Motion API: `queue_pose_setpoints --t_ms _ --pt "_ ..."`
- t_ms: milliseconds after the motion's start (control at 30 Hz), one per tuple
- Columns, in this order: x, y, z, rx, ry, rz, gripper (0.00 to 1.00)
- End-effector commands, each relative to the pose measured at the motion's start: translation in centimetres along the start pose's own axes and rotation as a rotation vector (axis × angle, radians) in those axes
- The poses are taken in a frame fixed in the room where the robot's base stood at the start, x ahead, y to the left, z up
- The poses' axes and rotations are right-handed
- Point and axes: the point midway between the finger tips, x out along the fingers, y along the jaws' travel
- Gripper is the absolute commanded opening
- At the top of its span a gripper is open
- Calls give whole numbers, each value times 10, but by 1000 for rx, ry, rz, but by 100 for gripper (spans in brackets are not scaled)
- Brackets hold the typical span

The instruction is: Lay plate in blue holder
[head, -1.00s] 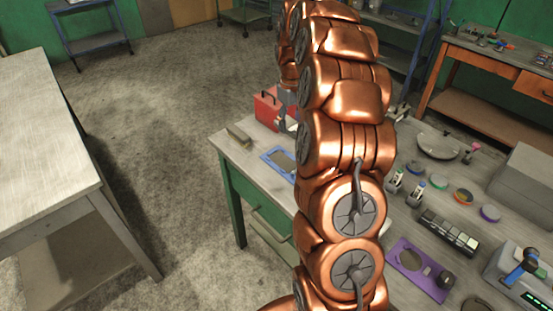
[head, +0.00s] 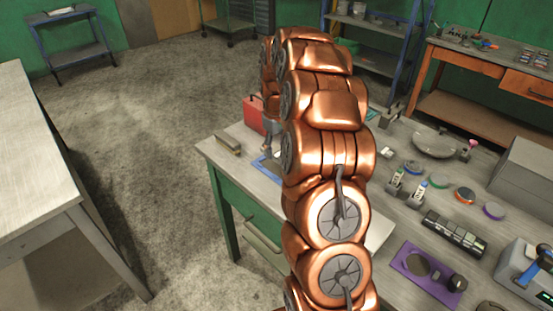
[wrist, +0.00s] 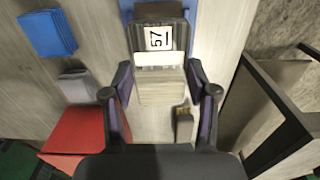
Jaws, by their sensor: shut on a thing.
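My gripper (wrist: 160,82) has its two fingers on either side of a plate (wrist: 158,38) in the wrist view. It is shut on the plate, which shows a dark part with a white "57" label, a white strip and a pale beige near part. The blue holder (wrist: 206,28) shows behind and beside the plate at the top of the wrist view, mostly covered by it. In the head view only a sliver of the blue holder (head: 262,166) shows left of my arm. I cannot tell whether the plate touches the holder.
A red box (wrist: 78,132) stands left of my gripper, with a folded blue cloth (wrist: 47,33) beyond. A purple holder (head: 414,264) and several small items occupy the table's right side.

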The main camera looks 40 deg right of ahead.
Motion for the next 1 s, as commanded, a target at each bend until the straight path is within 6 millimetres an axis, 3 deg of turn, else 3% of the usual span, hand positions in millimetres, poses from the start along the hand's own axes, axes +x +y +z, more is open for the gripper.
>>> queue_pose_setpoints --t_ms 500,933,967,1000 --pt "50 1 1 2 -1 -1 0" --pt "58 1 0 2 2 1 0" --pt "57 1 0 2 1 1 60" --pt "57 1 0 2 1 1 64"
